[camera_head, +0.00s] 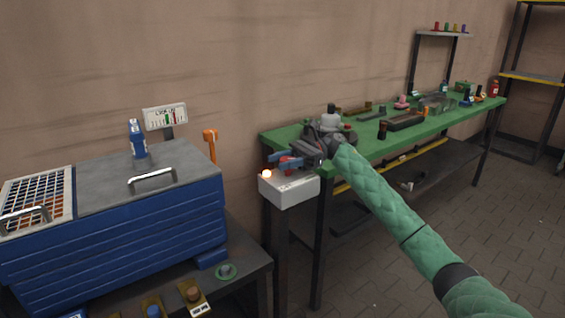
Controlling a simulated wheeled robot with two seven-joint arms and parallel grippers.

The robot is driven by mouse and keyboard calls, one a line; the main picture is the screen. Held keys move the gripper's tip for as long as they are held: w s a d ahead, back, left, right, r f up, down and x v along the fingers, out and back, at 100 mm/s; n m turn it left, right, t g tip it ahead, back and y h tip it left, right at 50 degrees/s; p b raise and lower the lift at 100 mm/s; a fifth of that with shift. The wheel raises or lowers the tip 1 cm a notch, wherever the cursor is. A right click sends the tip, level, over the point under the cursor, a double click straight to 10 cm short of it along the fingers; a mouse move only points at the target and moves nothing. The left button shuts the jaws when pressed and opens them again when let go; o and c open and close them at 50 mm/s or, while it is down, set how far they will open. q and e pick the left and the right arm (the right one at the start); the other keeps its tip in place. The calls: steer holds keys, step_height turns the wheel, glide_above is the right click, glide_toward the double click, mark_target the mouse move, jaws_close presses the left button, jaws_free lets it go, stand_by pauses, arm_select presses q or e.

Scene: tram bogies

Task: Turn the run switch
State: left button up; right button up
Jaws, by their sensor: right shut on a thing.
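The run switch is a red knob (289,164) on top of a white control box (289,190), which stands on a dark post at the near left corner of the green bench. A small lamp (266,174) glows orange on the left of the box. My right gripper (284,161), at the end of the green-sleeved arm, is over the box with its blue fingers shut on the red knob. The fingers and the grey wrist hide part of the knob, so its turned angle cannot be told. My left gripper is out of view.
A blue washer-like cabinet (120,240) with a grey lid stands at left, a blue bottle (138,139) and a gauge panel (165,116) near its back. The green bench (440,125) holds many small parts. Floor (480,220) is clear at right.

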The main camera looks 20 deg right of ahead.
steer(key=shift+r, duration=0.1)
steer(key=o, duration=1)
steer(key=shift+w+d, duration=0.1)
steer(key=shift+d, duration=0.15)
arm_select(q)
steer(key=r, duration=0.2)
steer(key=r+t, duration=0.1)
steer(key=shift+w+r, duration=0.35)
arm_select(e)
steer(key=v, duration=0.7)
steer(key=shift+d, duration=0.2)
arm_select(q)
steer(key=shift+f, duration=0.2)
